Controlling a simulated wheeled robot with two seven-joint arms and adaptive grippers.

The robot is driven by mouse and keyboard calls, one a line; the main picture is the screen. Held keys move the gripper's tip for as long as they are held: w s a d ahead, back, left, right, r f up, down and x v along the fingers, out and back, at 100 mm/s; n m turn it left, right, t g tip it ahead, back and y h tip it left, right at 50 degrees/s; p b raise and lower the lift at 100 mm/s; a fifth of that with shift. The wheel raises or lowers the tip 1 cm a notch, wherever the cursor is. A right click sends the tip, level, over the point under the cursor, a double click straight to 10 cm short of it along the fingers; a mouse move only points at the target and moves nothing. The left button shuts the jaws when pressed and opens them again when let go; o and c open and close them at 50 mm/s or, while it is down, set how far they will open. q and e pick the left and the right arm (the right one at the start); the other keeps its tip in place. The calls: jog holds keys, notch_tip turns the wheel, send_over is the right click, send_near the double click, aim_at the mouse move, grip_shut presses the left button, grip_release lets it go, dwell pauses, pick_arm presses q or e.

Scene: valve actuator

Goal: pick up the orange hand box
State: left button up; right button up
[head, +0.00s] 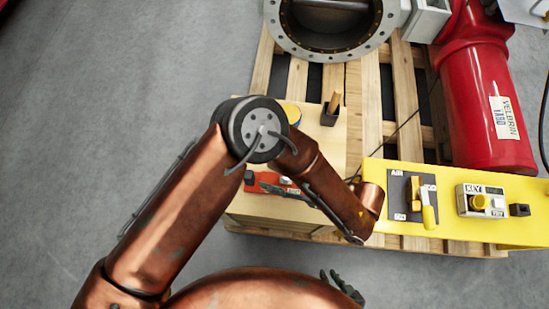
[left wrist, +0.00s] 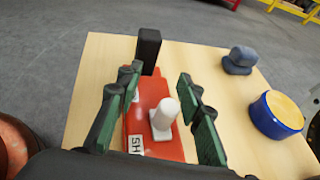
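The orange hand box (head: 268,184) lies on a light wooden board, partly hidden under my left arm in the head view. In the left wrist view the orange hand box (left wrist: 155,95) shows a white knob, a black block at its far end and a white label. My left gripper (left wrist: 158,80) is open, with its green-padded fingers on either side of the box. Contact between pads and box cannot be made out. In the head view my left gripper (head: 290,187) is mostly covered by my arm. My right gripper (head: 342,287) shows small at the bottom edge, away from the box.
The wooden board (left wrist: 95,65) also bears a blue-rimmed yellow round tin (left wrist: 276,115) and a dark grey object (left wrist: 240,60). A yellow control panel (head: 455,205) stands to the right. A flanged valve (head: 330,30) and red cylinder (head: 485,100) sit behind, around the pallet (head: 405,90).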

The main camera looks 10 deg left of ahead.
pick_arm(q)
grip_shut()
dwell(0.3)
dwell(0.4)
